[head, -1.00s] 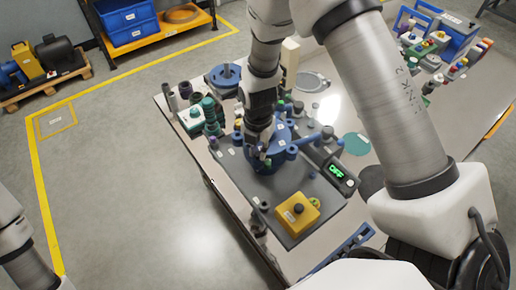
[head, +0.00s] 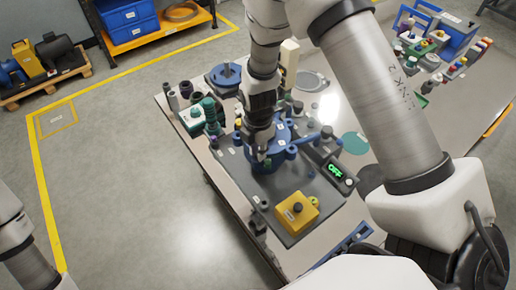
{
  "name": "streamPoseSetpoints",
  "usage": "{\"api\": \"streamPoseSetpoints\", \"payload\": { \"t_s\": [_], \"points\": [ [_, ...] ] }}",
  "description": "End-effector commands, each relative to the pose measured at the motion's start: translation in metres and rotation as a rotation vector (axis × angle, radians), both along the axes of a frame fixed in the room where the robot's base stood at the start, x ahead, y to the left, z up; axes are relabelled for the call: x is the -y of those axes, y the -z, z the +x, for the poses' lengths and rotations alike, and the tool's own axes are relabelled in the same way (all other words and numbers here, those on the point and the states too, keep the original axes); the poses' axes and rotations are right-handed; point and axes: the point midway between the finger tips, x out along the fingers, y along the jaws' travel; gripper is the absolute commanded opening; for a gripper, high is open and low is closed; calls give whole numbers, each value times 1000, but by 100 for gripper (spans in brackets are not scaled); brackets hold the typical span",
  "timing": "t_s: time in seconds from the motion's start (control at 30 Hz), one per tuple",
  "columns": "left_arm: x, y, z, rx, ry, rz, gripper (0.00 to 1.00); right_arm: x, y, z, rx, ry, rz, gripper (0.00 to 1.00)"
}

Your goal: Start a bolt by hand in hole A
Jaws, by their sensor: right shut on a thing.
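A blue round flanged fixture (head: 284,150) with bolt lugs around its rim stands on the grey test plate (head: 239,172). My right gripper (head: 262,158) points down over the left front of the fixture. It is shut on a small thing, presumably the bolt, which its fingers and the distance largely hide. I cannot tell whether the bolt touches the hole, and no hole label is readable. My left arm shows at the lower left edge, but its gripper is out of the picture.
A yellow box with a black button (head: 297,209) sits on the plate's front. A blue rack (head: 455,37) is at the far right.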

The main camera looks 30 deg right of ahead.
Motion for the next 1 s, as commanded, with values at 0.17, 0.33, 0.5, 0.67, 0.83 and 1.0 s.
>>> {"api": "streamPoseSetpoints", "payload": {
  "t_s": [0.17,0.33,0.5,0.67,0.83,1.0],
  "points": [
    [0,-7,0,0,0,0,86,0,1,-3,-9,119,0,0],
    [0,-12,0,0,0,0,86,0,1,-3,-9,243,-1,0],
    [0,-14,0,0,0,0,86,0,2,-3,-8,324,0,0],
    [0,-13,0,0,0,0,86,0,2,-3,-8,329,0,0],
    [0,-15,0,0,0,0,86,0,1,-3,-8,341,0,0],
    [0,-20,0,0,0,0,86,0,1,-3,-10,447,-2,0]
  ]
}}
